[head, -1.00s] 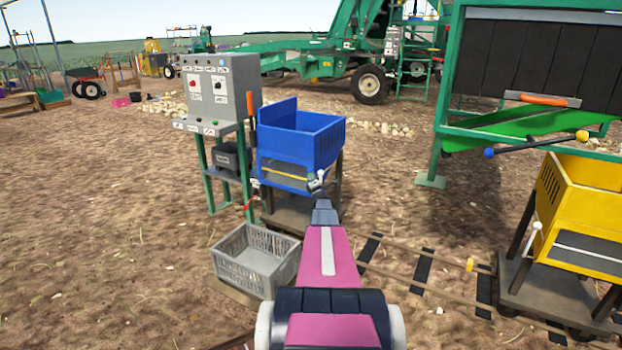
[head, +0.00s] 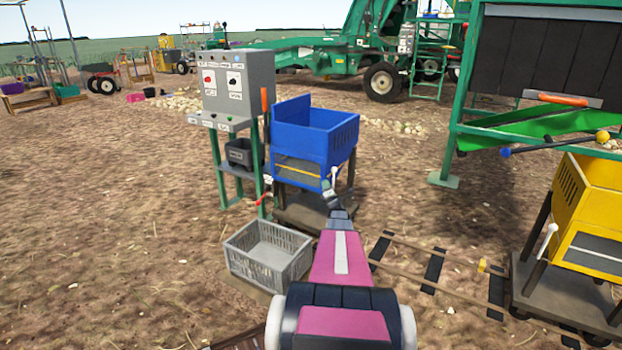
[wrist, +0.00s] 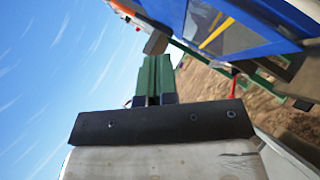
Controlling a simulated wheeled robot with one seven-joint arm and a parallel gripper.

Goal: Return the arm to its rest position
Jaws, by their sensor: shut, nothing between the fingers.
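My arm reaches forward from the bottom of the head view, with its pink link in the middle. My gripper (wrist: 156,62) shows in the wrist view with its two green fingers together and nothing between them. In the head view the arm's far end is in front of the blue bin (head: 304,140), and the fingers are too small to make out there. The wrist view shows part of the blue bin (wrist: 250,22) at upper right, beside the fingers. I cannot tell whether the gripper touches it.
A grey control panel (head: 238,85) on green legs stands left of the blue bin. A grey crate (head: 268,255) lies on the ground left of my arm. Rails and a yellow bin (head: 590,215) are at right. Open soil lies at far left.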

